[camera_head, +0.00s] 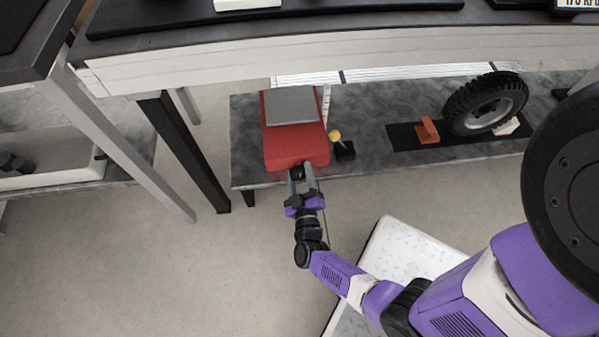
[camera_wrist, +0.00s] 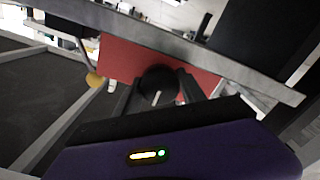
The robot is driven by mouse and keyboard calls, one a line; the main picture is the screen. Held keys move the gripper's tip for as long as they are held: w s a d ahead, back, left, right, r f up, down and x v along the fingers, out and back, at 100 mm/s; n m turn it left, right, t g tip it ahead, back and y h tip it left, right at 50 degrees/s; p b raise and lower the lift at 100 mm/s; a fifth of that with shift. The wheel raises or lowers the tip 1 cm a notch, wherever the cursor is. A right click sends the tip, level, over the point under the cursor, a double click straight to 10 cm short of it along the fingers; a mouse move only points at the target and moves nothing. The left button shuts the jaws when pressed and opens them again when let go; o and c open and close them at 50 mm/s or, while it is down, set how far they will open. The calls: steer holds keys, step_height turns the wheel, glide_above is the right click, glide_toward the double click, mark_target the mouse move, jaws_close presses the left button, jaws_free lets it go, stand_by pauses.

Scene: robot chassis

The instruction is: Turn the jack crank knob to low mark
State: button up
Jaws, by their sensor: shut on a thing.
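The red jack (camera_head: 295,150) with a grey top plate (camera_head: 291,106) stands on the low shelf under the table. Its black round crank knob (camera_head: 297,172) is on the front face, low down. My gripper (camera_head: 301,176) reaches in from the front, with its two fingers shut on the sides of the knob. In the wrist view the knob (camera_wrist: 158,84) sits between my fingertips (camera_wrist: 157,92), with a pale mark line on its face. The red jack front (camera_wrist: 125,62) shows behind it. I cannot make out the low mark in either view.
A yellow ball-topped lever on a black base (camera_head: 344,149) stands right of the jack. Farther right are an orange block (camera_head: 427,130) and a tyre (camera_head: 484,103) on a black mat. The table edge (camera_head: 330,52) overhangs the shelf (camera_head: 375,165). A table leg (camera_head: 185,150) stands to the left.

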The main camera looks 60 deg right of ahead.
steer(key=shift+m, duration=0.4)
steer(key=m+b, duration=0.1)
steer(key=m, duration=0.1)
steer(key=shift+f+m+b, duration=0.1)
steer(key=shift+m+b, duration=0.25)
steer(key=shift+m, duration=0.05)
steer(key=m+b, duration=0.1)
steer(key=m, duration=0.3)
steer(key=shift+m, duration=0.3)
steer(key=m+b, duration=0.1)
steer(key=m, duration=0.3)
steer(key=shift+b, duration=0.4)
steer(key=shift+m+b, duration=0.5)
steer(key=shift+m, duration=1.5)
steer(key=shift+s, duration=0.1)
steer(key=o, duration=1.3)
steer(key=shift+o, duration=0.2)
steer(key=shift+d, duration=0.1)
